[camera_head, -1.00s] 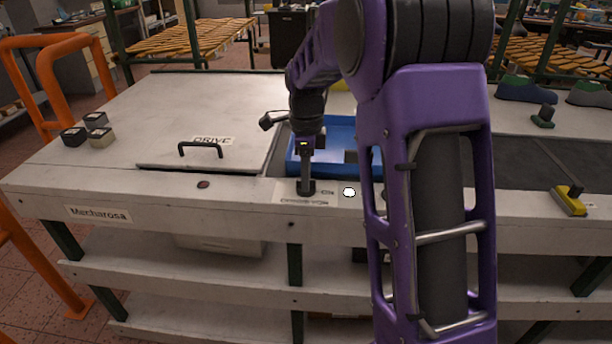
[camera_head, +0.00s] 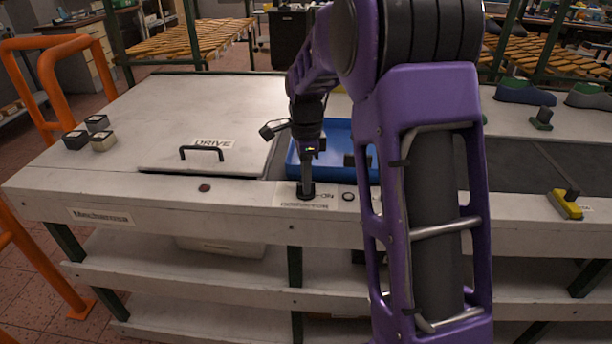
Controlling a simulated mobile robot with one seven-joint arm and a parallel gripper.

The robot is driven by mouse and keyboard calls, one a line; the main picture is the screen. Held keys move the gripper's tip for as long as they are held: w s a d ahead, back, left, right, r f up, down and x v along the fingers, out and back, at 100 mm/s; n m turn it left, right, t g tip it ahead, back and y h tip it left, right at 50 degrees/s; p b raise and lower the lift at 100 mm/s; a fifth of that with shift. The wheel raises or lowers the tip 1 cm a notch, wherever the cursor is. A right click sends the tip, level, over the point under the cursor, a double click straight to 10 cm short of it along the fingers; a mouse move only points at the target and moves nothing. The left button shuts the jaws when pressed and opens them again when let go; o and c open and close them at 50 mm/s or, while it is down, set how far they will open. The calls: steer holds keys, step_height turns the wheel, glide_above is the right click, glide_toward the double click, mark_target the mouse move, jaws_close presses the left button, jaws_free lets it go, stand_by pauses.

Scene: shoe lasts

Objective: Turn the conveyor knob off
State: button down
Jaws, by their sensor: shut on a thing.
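The conveyor knob (camera_head: 306,194) is a small dark knob on the labelled panel (camera_head: 285,195) along the front rail of the bench. My gripper (camera_head: 306,186) points down over it and is shut on it. The fingers hide most of the knob, so its pointer cannot be read. Part of the panel's lettering shows beside the knob. A small round indicator (camera_head: 349,196) just right of the knob is dark.
A blue tray (camera_head: 338,135) lies behind the gripper. Left of it is a hatch lid marked DRIVE with a black handle (camera_head: 202,150). A dark red button (camera_head: 204,187) sits on the rail. A yellow-ended tool (camera_head: 566,205) and shoe lasts (camera_head: 525,92) are at right.

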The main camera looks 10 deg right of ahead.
steer(key=n+p, duration=0.1)
steer(key=n, duration=0.2)
steer(key=shift+r+n+p, duration=0.1)
steer(key=shift+n+p, duration=0.2)
steer(key=shift+n, duration=0.1)
steer(key=n+p, duration=0.1)
steer(key=n, duration=0.2)
steer(key=shift+n, duration=0.3)
steer(key=n+p, duration=0.1)
steer(key=n, duration=0.2)
steer(key=shift+n, duration=0.3)
steer(key=shift+n+p, duration=0.5)
steer(key=shift+n, duration=1.4)
steer(key=c, duration=0.8)
jaws_free()
steer(key=shift+c, duration=0.2)
